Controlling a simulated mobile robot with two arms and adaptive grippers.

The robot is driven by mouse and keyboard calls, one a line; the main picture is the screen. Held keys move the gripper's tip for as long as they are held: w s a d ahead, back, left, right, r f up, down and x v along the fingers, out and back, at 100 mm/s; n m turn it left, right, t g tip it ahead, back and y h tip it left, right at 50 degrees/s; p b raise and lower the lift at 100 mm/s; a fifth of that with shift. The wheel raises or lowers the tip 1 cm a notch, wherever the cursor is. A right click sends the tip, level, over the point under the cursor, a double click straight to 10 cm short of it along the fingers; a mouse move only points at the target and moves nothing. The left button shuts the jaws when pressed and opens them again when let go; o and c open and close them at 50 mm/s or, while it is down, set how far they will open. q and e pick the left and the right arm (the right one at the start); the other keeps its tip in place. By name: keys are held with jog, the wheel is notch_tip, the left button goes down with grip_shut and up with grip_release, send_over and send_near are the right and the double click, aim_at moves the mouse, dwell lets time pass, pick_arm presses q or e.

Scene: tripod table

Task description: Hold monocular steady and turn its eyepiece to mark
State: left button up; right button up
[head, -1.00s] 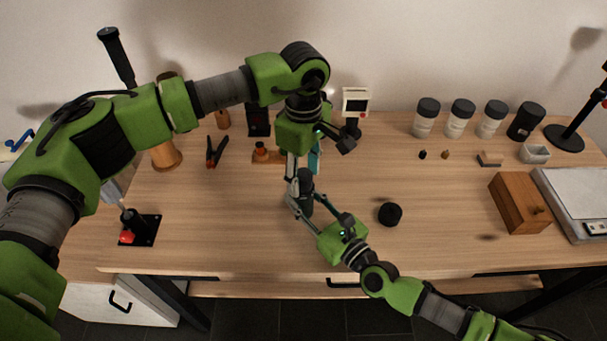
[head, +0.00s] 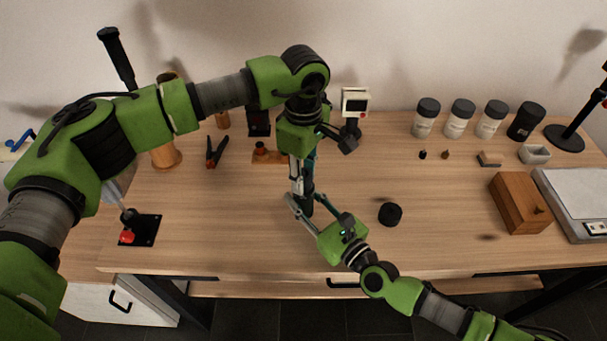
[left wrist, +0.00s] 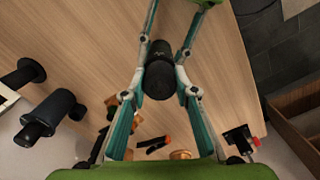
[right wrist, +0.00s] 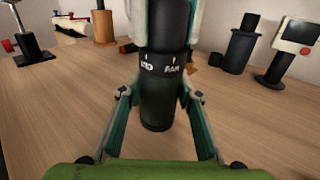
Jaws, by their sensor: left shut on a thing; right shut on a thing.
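The black monocular (head: 308,192) is upright between my two grippers above the middle of the table. Its dark round end faces the left wrist view (left wrist: 159,82). In the right wrist view the monocular (right wrist: 158,108) shows white marks reading "MID" and "FAR" on a band. My left gripper (head: 303,182) comes down from above and is shut on its upper part. My right gripper (head: 305,208) reaches in from the front right and is shut on its lower part. The fingers hide some of the monocular. Whether its bottom touches the table I cannot tell.
A black round piece (head: 390,213) lies right of the grippers. A wooden box (head: 518,203) and a scale (head: 580,205) stand at the right, several jars (head: 461,118) behind. A black clamp (head: 217,152) lies back left. The front middle of the table is clear.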

aim_at(304, 174)
pick_arm(q)
jog(key=n, duration=0.5)
jog(key=shift+n, duration=0.4)
jog(key=n, duration=0.4)
jog(key=shift+n, duration=0.4)
jog(key=o, duration=1.1)
notch_tip(304, 174, up, 12)
jog(key=shift+r, duration=0.1)
